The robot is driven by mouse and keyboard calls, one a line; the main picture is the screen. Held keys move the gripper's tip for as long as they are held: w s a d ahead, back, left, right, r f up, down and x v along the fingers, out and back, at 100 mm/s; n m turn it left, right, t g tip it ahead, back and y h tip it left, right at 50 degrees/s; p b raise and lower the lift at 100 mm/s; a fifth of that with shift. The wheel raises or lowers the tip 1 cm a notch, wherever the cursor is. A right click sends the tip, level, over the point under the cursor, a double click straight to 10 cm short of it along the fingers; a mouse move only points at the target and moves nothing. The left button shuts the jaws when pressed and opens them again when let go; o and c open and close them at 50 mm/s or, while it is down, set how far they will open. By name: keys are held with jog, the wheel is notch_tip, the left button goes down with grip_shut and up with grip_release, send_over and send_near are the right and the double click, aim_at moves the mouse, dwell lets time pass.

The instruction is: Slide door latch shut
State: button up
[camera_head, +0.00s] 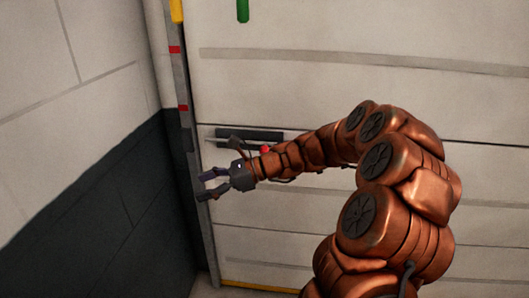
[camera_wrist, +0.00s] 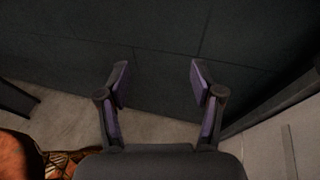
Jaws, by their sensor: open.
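The pale panelled door (camera_head: 350,35) fills most of the head view. On it, a dark bar (camera_head: 249,134) with thin light rails, seemingly the latch, lies horizontally near the left edge. A small red spot (camera_head: 265,149) shows just below the bar; whether it belongs to the latch or my arm is unclear. My gripper (camera_head: 207,185) is below and left of the bar, pointing left towards the door's edge. In the wrist view my gripper (camera_wrist: 158,82) has its two fingers wide apart with nothing between them. My arm hides part of the door right of the latch.
A grey upright post (camera_head: 185,120) with red and yellow marks runs along the door's left edge. The wall at left is pale above and dark below (camera_head: 110,205). A green handle-like piece (camera_head: 242,9) hangs at the top. A yellow strip (camera_head: 258,287) marks the door's bottom.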

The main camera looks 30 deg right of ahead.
jog(key=w+d+f+m+t+h, duration=0.1)
jog(key=w+d+m+t, duration=0.25)
jog(key=d, duration=0.45)
jog(key=w+d+f+m+t+h, duration=0.1)
jog(key=w+d+m+t, duration=0.2)
jog(key=d+m, duration=0.3)
jog(key=m+t+h, duration=0.4)
jog(key=m, duration=0.3)
send_near(265, 148)
jog(key=w+f, duration=0.1)
jog(key=w, duration=0.2)
jog(key=shift+n+g, duration=0.25)
jog(key=shift+a+p+x, duration=0.15)
jog(key=shift+p+x, duration=0.3)
jog(key=shift+x, duration=1.5)
jog(key=shift+a+p+x, duration=0.15)
jog(key=shift+p+x, duration=0.25)
jog(key=shift+x, duration=1.55)
jog(key=shift+s+f, duration=0.1)
grip_shut()
